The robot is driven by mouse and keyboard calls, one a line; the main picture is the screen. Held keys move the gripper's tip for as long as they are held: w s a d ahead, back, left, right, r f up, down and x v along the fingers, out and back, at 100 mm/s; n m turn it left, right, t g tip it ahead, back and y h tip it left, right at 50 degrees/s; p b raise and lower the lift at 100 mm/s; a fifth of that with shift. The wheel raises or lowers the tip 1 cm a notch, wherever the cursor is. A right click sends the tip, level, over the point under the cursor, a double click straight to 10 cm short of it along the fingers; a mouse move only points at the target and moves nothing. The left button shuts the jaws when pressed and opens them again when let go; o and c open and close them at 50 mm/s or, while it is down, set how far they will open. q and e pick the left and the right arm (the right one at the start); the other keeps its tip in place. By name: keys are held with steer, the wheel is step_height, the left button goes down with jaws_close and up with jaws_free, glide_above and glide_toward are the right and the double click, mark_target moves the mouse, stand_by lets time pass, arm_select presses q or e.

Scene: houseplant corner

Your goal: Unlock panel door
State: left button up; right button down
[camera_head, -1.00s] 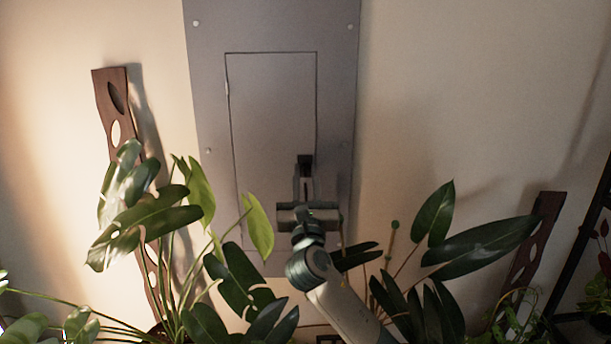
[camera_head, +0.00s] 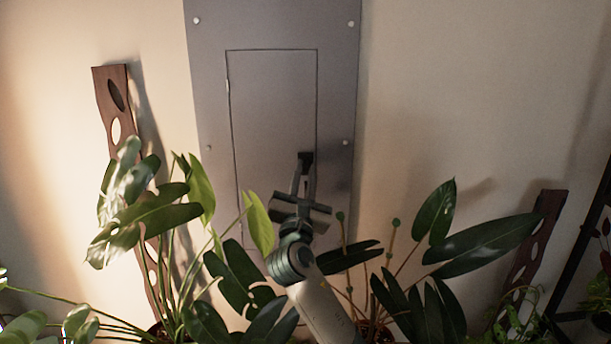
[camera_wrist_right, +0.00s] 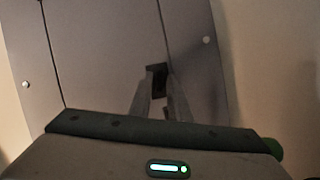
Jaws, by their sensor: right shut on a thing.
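A grey panel with a closed inset door (camera_head: 272,110) is on the wall in the head view; the door also fills much of the right wrist view (camera_wrist_right: 105,50). A small black latch (camera_head: 305,158) sits near the door's right edge, and it also shows in the right wrist view (camera_wrist_right: 157,74). My right gripper (camera_head: 304,172) is shut on the latch, its fingers reaching up to it from below. My left gripper is not in view.
Large-leaved plants stand close on both sides of my right arm, at left (camera_head: 150,215) and right (camera_head: 480,240). A brown wooden strip (camera_head: 118,100) leans on the wall at left, another (camera_head: 540,225) at right. The wall beside the panel is bare.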

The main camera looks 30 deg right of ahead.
steer(key=m+g, duration=0.1)
steer(key=m, duration=0.2)
steer(key=m+g+h, duration=0.1)
steer(key=m, duration=0.2)
steer(key=shift+w+a+r+g+h, duration=0.1)
steer(key=shift+a+g+h, duration=0.05)
steer(key=shift+g+h, duration=0.2)
steer(key=m+g, duration=0.2)
steer(key=m, duration=0.2)
steer(key=shift+r+m, duration=0.15)
steer(key=shift+m, duration=0.25)
steer(key=m+g+p, duration=0.1)
steer(key=m, duration=0.1)
steer(key=shift+a+r+m, duration=0.1)
steer(key=shift+m, duration=0.3)
steer(key=shift+m+g+y+p, duration=0.45)
steer(key=shift+m+y, duration=0.1)
steer(key=shift+m, duration=0.95)
steer(key=c, duration=1.9)
jaws_free()
